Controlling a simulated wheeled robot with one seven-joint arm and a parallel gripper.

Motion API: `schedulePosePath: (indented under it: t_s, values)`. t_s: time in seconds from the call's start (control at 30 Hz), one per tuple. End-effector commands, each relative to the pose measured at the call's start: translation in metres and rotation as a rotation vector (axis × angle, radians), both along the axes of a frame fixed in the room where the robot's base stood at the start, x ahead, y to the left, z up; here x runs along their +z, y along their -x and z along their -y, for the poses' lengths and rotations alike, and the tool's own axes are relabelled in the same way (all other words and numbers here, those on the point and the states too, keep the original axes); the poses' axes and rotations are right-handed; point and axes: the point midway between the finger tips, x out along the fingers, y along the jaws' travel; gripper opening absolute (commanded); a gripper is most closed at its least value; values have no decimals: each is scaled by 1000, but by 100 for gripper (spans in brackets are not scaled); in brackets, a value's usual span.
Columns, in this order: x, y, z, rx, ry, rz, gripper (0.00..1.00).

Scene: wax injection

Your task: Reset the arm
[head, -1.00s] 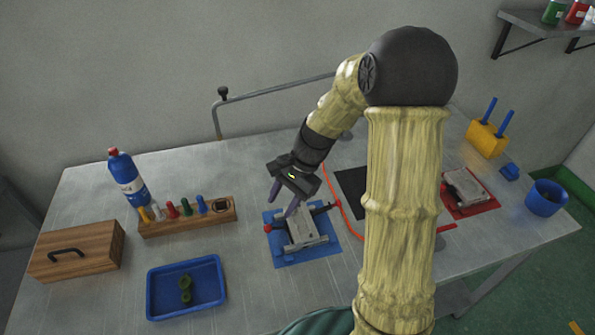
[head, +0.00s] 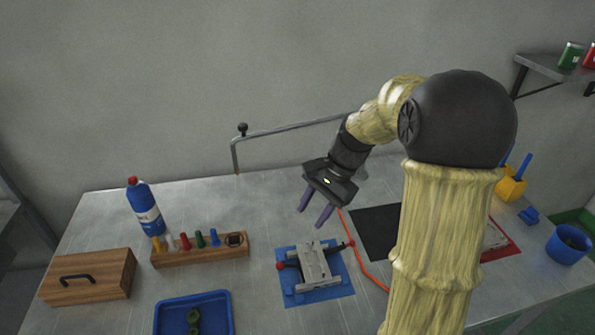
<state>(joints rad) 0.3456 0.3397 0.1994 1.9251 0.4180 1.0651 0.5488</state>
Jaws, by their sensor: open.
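My gripper (head: 316,216) is open and empty in the head view. Its two purple fingers point down and a little left. It hangs above and behind the grey metal mold (head: 314,266), apart from it. The mold lies on a blue mat (head: 297,299) and has red-tipped handles at its left and right. My arm comes in from the right and hides part of the table's right side.
A wooden holder (head: 200,255) with several coloured pieces stands left of the mold. A wooden box (head: 88,278), blue bottle (head: 146,211) and blue tray (head: 193,301) are at the left. A metal pipe (head: 290,128) runs behind. A blue cup (head: 567,244) stands far right.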

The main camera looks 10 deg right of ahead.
Motion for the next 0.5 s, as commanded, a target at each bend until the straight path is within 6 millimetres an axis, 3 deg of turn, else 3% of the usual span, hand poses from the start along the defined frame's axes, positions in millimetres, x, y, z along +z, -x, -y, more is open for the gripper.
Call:
schedulePosePath:
  t_s: [0.27, 0.5]
  values:
    - [-3, 16, -1, 89, 76, 55, 41]
    - [-11, 70, 5, 447, 309, 258, 41]
